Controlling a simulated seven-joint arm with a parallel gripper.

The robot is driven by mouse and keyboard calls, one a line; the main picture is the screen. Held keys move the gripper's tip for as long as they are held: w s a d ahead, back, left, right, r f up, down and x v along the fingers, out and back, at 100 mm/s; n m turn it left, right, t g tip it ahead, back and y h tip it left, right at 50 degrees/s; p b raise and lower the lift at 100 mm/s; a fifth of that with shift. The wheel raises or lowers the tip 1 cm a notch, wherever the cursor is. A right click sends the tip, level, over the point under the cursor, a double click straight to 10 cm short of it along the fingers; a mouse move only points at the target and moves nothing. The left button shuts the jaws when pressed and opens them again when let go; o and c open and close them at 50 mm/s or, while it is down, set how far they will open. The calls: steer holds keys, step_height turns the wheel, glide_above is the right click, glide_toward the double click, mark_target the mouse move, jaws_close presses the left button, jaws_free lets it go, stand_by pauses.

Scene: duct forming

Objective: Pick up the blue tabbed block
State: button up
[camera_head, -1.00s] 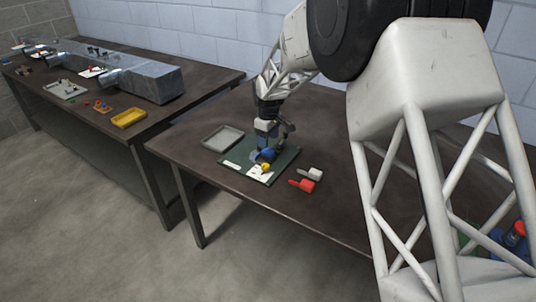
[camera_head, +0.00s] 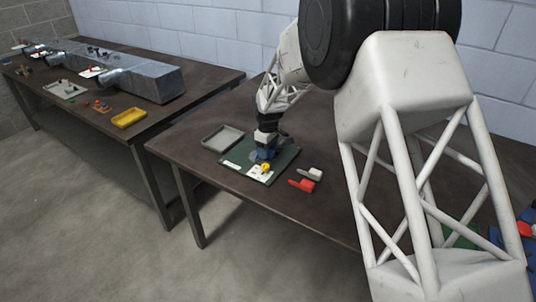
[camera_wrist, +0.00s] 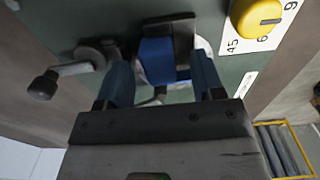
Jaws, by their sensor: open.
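The blue tabbed block (camera_wrist: 157,62) sits at the green board, between the two blue fingers of my gripper (camera_wrist: 162,78) in the wrist view. The fingers stand apart on either side of it, and I cannot tell whether they touch it. A grey crank with a dark knob (camera_wrist: 44,85) is left of the fingers in the wrist view.
A yellow knob (camera_head: 265,167) on a white numbered dial stands at the board's front. A grey tray (camera_head: 222,138) lies to the left. A grey piece (camera_head: 310,174) and a red piece (camera_head: 303,185) lie to the right. The table's front is clear.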

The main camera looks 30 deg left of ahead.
steer(key=c, duration=1.1)
steer(key=shift+r, duration=0.1)
steer(key=shift+r, duration=0.8)
step_height(320, 180, up, 2)
steer(key=s+d+r, duration=0.1)
steer(key=s+d, duration=1)
steer(key=shift+s, duration=0.25)
steer(key=shift+r, duration=0.1)
